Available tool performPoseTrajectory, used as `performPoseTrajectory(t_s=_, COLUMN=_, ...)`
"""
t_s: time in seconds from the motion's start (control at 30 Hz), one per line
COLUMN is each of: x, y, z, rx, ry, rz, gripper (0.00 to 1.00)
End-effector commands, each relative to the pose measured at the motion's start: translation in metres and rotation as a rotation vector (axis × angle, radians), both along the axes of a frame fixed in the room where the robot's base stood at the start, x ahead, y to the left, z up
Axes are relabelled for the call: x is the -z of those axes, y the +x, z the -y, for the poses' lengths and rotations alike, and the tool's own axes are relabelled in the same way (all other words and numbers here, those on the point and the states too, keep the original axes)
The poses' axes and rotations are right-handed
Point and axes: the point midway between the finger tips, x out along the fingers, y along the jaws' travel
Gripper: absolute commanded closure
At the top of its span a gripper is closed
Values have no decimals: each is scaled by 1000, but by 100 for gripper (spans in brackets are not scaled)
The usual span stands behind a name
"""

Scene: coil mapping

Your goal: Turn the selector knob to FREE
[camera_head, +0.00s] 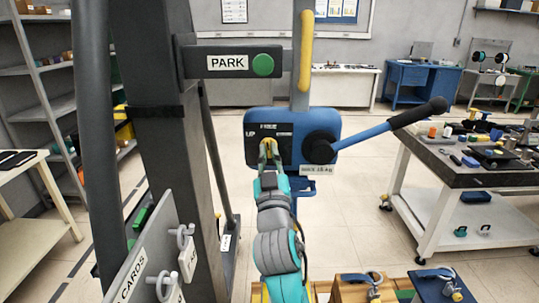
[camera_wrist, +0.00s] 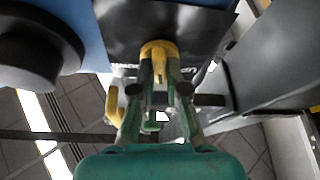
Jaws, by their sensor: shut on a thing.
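The yellow selector knob (camera_head: 268,145) sits on a black plate (camera_head: 284,131) at the left of a blue box (camera_head: 345,124) in the head view. The label UP shows left of the knob; a small label above it is too small to read surely. My gripper (camera_head: 268,157) reaches up from below and is shut on the knob. In the wrist view the yellow knob (camera_wrist: 158,50) lies between the tips of my gripper (camera_wrist: 160,70). The fingers hide part of the knob, so its pointing direction is unclear.
A black round hub with a blue lever (camera_head: 402,121) sticks out to the right of the box. A grey post (camera_head: 167,170) with a PARK sign (camera_head: 228,63) stands close on the left. A cluttered workbench (camera_head: 470,175) stands at the right. Floor behind is open.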

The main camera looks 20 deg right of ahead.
Motion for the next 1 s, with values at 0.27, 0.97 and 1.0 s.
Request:
performPoseTrajectory(t_s=0.27, x=1, y=0, z=-1, rx=-2, ry=124, rz=38, gripper=100)
performPoseTrajectory(t_s=0.97, x=0, y=0, z=-1, rx=-2, ry=171, rz=54, gripper=72)
performPoseTrajectory(t_s=1.0, x=0, y=0, z=-1, rx=-1, ry=170, rz=54, gripper=62)
